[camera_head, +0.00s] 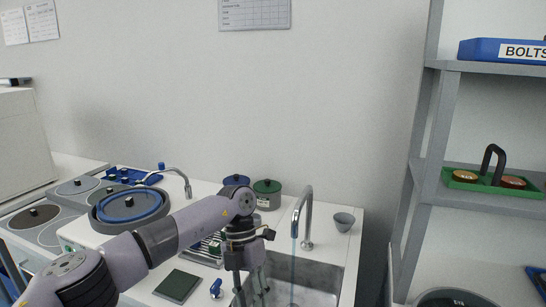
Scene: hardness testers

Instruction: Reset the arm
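My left arm (178,228) reaches in from the lower left and bends down at its wrist. My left gripper (254,290) points down over the left part of the metal sink (318,277). Its fingers look apart, with nothing seen between them; the tips are near the bottom edge of the picture. My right arm and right gripper are out of view.
A curved tap (303,215) stands at the sink with a thin blue stream below it. A grey cup (344,221), lidded pots (267,194), a dark green square (178,285) and a round blue-ringed device (131,204) are on the counter. A grey shelf (490,67) stands right.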

